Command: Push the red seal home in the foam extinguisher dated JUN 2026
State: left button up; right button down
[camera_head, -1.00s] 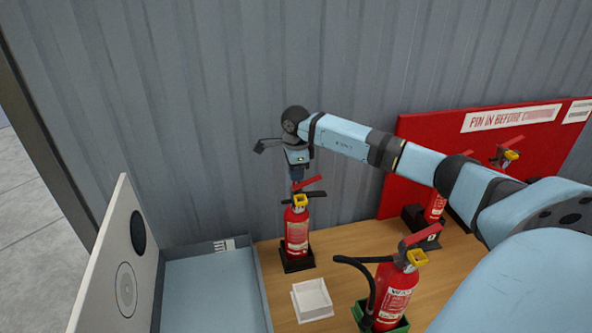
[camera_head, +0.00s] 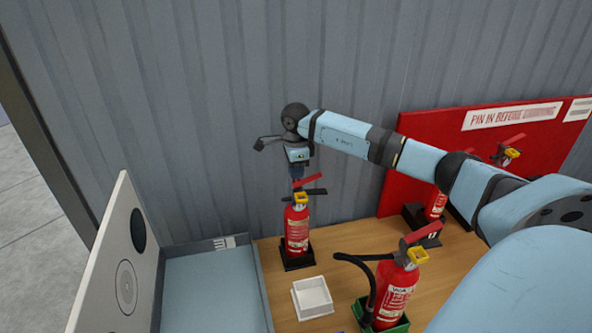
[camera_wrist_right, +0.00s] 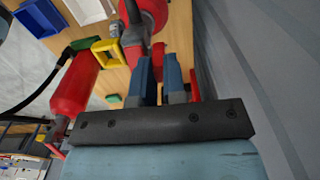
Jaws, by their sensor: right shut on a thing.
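A red extinguisher (camera_head: 297,232) with a white label and a yellow part near its top stands upright in a black base (camera_head: 297,259). My right gripper (camera_head: 297,172) points down at its head, beside the red lever (camera_head: 310,180). In the right wrist view the two blue fingers (camera_wrist_right: 160,78) are close together by the red body (camera_wrist_right: 145,15). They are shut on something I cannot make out. The red seal cannot be told apart. A second red extinguisher (camera_head: 396,290) with a black hose stands in a green base (camera_head: 400,327). No date is readable. My left gripper is out of view.
A white square tray (camera_head: 312,298) lies between the two extinguishers. A blue-grey open case (camera_head: 210,290) with its pale lid (camera_head: 120,260) is at left. A red sign board (camera_head: 405,160) and further extinguishers stand at right. A corrugated wall (camera_head: 200,110) closes the back.

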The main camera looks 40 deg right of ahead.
jog(key=shift+f+b, duration=0.9)
jog(key=shift+b, duration=0.05)
dwell(1.9)
jog(key=c, duration=1.1)
grip_release()
jog(key=shift+r, duration=0.1)
notch_tip(320, 180, up, 14)
jog(key=b, duration=0.2)
jog(key=shift+f, duration=0.2)
